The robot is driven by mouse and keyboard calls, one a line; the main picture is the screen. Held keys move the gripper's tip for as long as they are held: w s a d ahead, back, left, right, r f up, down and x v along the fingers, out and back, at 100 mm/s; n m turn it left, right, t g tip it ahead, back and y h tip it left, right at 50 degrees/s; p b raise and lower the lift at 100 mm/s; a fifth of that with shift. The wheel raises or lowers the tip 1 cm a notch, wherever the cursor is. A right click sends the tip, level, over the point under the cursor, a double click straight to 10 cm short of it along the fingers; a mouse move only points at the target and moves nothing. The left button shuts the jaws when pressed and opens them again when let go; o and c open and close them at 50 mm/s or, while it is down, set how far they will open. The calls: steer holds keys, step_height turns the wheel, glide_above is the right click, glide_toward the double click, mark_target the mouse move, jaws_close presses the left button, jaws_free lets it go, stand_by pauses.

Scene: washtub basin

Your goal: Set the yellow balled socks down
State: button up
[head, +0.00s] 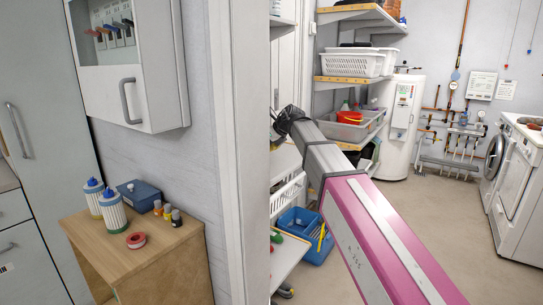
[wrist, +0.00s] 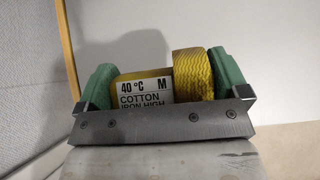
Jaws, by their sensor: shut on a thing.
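The yellow balled socks (wrist: 192,75) are between the green finger pads of my gripper (wrist: 167,84) in the wrist view. They show a ribbed yellow band on the right and a white care label reading "40 °C M COTTON IRON HIGH" on the left. My gripper is shut on them, with a pad at each side. In the head view my arm reaches forward past the white door frame. The socks and fingers cannot be made out there.
A blue basin (head: 290,246) stands low beside my arm. Shelves hold white baskets (head: 352,63) and a grey tub (head: 350,130). A white boiler (head: 404,125) stands behind; white machines (head: 516,175) stand right. A wooden cabinet (head: 165,250) holds bottles. Floor right of my arm is clear.

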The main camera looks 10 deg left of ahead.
mark_target(272, 162)
steer(key=shift+w+d+f, duration=0.85)
steer(key=shift+w+d, duration=0.05)
steer(key=shift+w, duration=0.15)
steer(key=shift+f, duration=2)
steer(key=shift+f, duration=0.1)
steer(key=o, duration=0.6)
steer(key=shift+c, duration=0.2)
steer(key=v, duration=1.2)
